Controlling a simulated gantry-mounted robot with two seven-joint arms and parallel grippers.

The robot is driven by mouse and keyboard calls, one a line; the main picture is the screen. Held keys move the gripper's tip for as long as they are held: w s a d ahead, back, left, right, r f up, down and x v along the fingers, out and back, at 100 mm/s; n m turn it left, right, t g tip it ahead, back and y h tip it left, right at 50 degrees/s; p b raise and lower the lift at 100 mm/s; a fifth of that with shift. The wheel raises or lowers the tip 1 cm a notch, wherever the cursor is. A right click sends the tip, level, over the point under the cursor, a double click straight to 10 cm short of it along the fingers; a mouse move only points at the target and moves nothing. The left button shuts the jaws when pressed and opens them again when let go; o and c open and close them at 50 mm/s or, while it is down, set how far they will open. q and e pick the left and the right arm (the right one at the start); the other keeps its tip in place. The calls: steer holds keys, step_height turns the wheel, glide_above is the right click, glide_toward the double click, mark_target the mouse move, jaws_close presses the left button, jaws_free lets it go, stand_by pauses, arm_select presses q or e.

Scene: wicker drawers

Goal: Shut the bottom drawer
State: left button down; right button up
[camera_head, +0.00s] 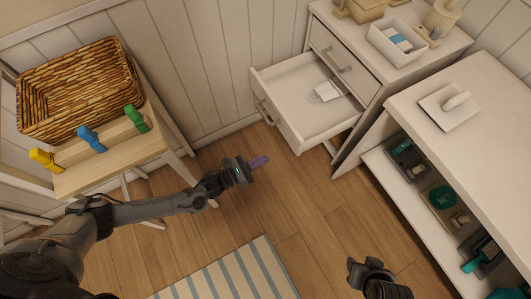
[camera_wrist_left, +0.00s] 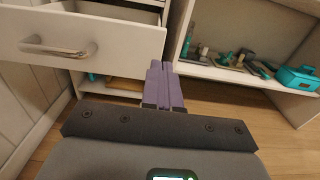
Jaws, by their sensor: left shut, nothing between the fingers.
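The bottom drawer (camera_head: 290,122) of the white cabinet is pulled well out, with a small white tag-like item (camera_head: 326,91) inside. Its front carries a metal handle (camera_head: 266,113). My left gripper (camera_head: 260,161) is shut and empty, its purple fingers in front of the drawer and apart from it. In the left wrist view the drawer front (camera_wrist_left: 110,32) and handle (camera_wrist_left: 58,48) lie ahead and to the left of the shut fingers (camera_wrist_left: 163,85). My right gripper (camera_head: 368,265) is low in the head view, away from the drawer; its jaw state is unclear.
The upper drawer (camera_head: 340,60) is shut. A white shelf unit (camera_head: 465,95) with several teal items stands at right. A wicker basket (camera_head: 75,90) and a wooden stand with coloured clips (camera_head: 91,138) are at left. Wooden floor (camera_head: 310,205) between is clear.

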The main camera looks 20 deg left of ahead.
arm_select(q)
steer(key=b, duration=0.4)
glide_toward(299, 142)
steer(key=x, duration=0.5)
steer(key=shift+w+d+f, duration=0.1)
steer(key=shift+d+f, duration=0.05)
steer(key=shift+f, duration=0.05)
steer(key=shift+b+x, duration=0.5)
steer(key=shift+x, duration=0.25)
steer(key=shift+r, duration=0.1)
steer(key=shift+w, duration=0.1)
